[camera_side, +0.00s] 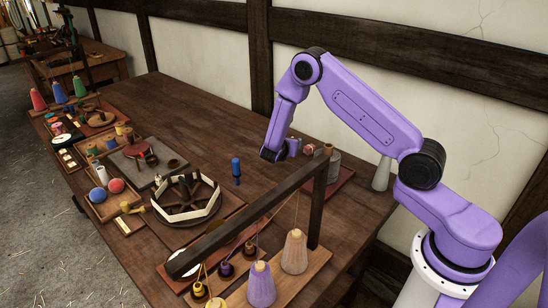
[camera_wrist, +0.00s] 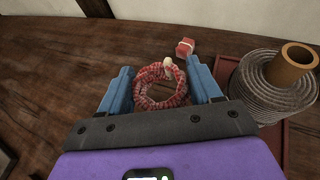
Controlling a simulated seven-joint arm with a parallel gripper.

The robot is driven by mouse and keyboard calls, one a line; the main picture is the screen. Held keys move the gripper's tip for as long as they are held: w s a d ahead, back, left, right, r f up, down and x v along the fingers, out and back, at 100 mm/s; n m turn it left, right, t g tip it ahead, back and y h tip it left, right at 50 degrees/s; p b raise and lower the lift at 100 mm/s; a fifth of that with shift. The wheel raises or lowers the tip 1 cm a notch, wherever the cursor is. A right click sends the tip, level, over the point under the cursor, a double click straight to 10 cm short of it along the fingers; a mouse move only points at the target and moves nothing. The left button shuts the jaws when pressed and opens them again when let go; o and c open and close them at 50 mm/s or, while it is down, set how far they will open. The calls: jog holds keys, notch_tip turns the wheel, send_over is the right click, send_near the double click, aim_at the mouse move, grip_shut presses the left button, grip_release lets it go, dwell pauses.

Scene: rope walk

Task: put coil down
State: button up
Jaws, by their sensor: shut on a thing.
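A red-and-white rope coil (camera_wrist: 142,94) is between the two blue fingers of my gripper (camera_wrist: 159,78) in the wrist view. The coil is ring-shaped, with a pale knob at its top edge, and dark wood shows through its middle. My gripper is shut on the coil. I cannot tell how high the coil is above the wood. In the side view, my wrist is over the table's far part, left of the grey spool; the coil cannot be made out there.
A grey wound spool (camera_wrist: 265,85) with a brown core stands right of the coil on a red tray (camera_wrist: 276,137). A small red block (camera_wrist: 185,47) lies beyond the coil. A wooden beam frame (camera_side: 235,225) stands in front. Bare table (camera_side: 185,105) is at the back left.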

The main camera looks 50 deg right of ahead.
jog(key=w+f, duration=0.2)
jog(key=w+d+f, duration=0.1)
jog(key=w+f, duration=0.1)
jog(key=w+d+f, duration=0.1)
jog(key=w+f, duration=0.1)
jog(key=w, duration=0.1)
jog(key=shift+f, duration=0.1)
jog(key=shift+w+d+f, duration=0.15)
jog(key=shift+w+f, duration=0.5)
jog(key=shift+f, duration=1.5)
jog(key=shift+f, duration=0.15)
jog(key=o, duration=1)
jog(key=shift+o, duration=0.2)
jog(key=shift+a+r, duration=0.2)
jog(key=shift+r, duration=0.05)
jog(key=v, duration=1.1)
jog(key=shift+s+a+r, duration=0.15)
jog(key=shift+s+a, duration=0.05)
jog(key=shift+a, duration=0.05)
